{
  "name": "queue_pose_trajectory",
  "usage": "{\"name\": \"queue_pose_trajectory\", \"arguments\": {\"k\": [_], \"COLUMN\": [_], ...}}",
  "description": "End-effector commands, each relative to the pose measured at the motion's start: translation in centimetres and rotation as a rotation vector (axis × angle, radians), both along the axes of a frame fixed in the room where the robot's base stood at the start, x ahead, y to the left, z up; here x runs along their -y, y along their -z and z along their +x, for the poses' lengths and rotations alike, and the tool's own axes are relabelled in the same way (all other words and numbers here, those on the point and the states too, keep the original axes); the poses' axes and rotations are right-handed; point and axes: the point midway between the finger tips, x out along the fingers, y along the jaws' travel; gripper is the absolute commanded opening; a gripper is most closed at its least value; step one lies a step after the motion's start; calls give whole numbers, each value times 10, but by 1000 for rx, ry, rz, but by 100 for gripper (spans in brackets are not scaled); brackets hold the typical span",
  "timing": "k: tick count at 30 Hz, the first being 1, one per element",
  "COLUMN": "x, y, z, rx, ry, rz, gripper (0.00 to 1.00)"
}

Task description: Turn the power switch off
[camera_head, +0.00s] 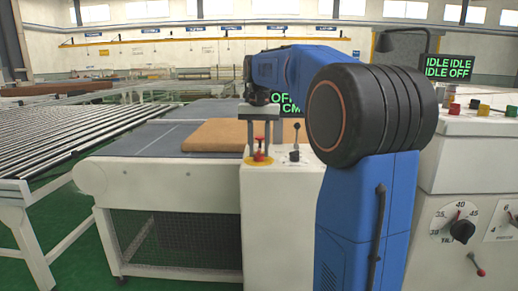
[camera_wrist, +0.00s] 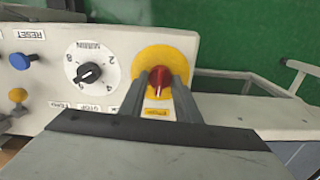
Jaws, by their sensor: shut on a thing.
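The red power switch knob (camera_wrist: 160,77) sits on a round yellow plate (camera_wrist: 165,54) on the white panel in the wrist view. A pale mark on the knob points roughly down in that picture. My gripper (camera_wrist: 161,82) has one grey finger on each side of the knob and is shut on it. In the head view my gripper (camera_head: 263,148) reaches down onto the same red knob (camera_head: 259,144), on the white console at the end of the machine table. The fingers hide part of the knob and plate.
In the wrist view a black dial (camera_wrist: 89,73), a blue button (camera_wrist: 20,61) and a yellow button (camera_wrist: 18,95) sit left of the switch. In the head view a black lever (camera_head: 295,145) stands close right, and a brown mattress (camera_head: 215,134) lies behind.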

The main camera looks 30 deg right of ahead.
Motion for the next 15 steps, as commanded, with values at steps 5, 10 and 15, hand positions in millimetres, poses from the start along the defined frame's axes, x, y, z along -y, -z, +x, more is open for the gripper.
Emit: {"name": "queue_pose_trajectory", "arguments": {"k": [5, 10, 15], "x": [0, 0, 0], "y": [0, 0, 0], "z": [0, 0, 0], "rx": [1, 1, 1], "ry": [-165, -326, -484], "rz": [-1, -1, -1], "gripper": [7, 7, 7]}}
